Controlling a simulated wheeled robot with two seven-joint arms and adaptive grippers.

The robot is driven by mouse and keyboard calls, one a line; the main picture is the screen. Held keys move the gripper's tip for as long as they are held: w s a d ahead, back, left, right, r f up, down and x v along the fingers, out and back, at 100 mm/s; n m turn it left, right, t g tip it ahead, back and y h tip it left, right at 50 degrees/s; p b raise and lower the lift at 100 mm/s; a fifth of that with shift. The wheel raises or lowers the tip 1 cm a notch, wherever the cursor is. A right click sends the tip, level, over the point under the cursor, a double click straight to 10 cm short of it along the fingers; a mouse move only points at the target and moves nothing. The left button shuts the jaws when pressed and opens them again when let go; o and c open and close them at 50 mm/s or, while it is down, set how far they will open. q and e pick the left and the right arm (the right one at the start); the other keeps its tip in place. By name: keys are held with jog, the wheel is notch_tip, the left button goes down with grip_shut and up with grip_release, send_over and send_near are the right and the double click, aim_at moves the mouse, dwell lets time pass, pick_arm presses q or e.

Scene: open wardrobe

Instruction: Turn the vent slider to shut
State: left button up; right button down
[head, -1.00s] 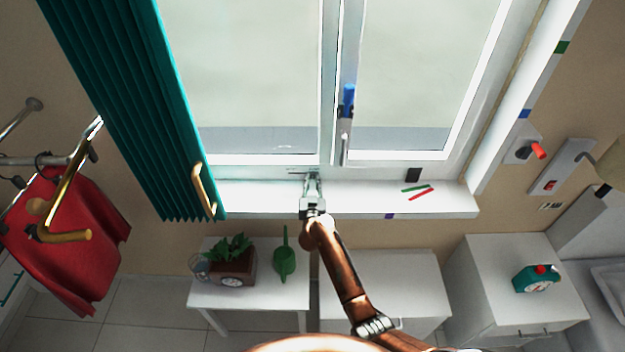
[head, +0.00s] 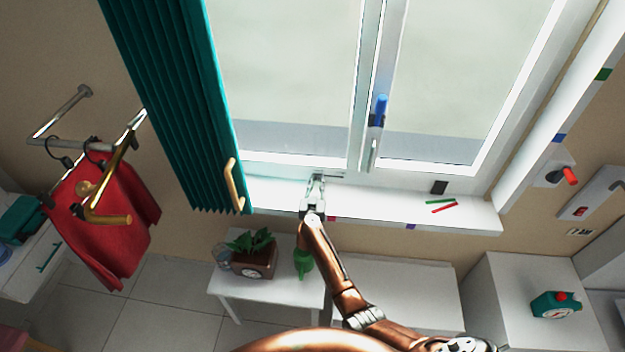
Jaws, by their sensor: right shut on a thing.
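My right gripper (head: 317,183) reaches up to the bottom rail of the window, just above the white sill. It is shut on a small part there, which I take to be the vent slider; the fingers hide most of it. A thin dark strip (head: 334,177) shows on the rail right beside the fingertips. The slider's exact setting cannot be read. My left gripper is not in view.
A teal pleated curtain (head: 170,110) with a gold handle (head: 234,186) hangs at left. A plant box (head: 255,263) stands below.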

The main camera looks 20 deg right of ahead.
jog(key=shift+a, duration=0.25)
jog(key=c, duration=1.9)
grip_release()
jog(key=shift+w+a+f, duration=0.1)
jog(key=shift+o, duration=0.3)
jog(key=v, duration=0.7)
jog(key=shift+s, duration=0.25)
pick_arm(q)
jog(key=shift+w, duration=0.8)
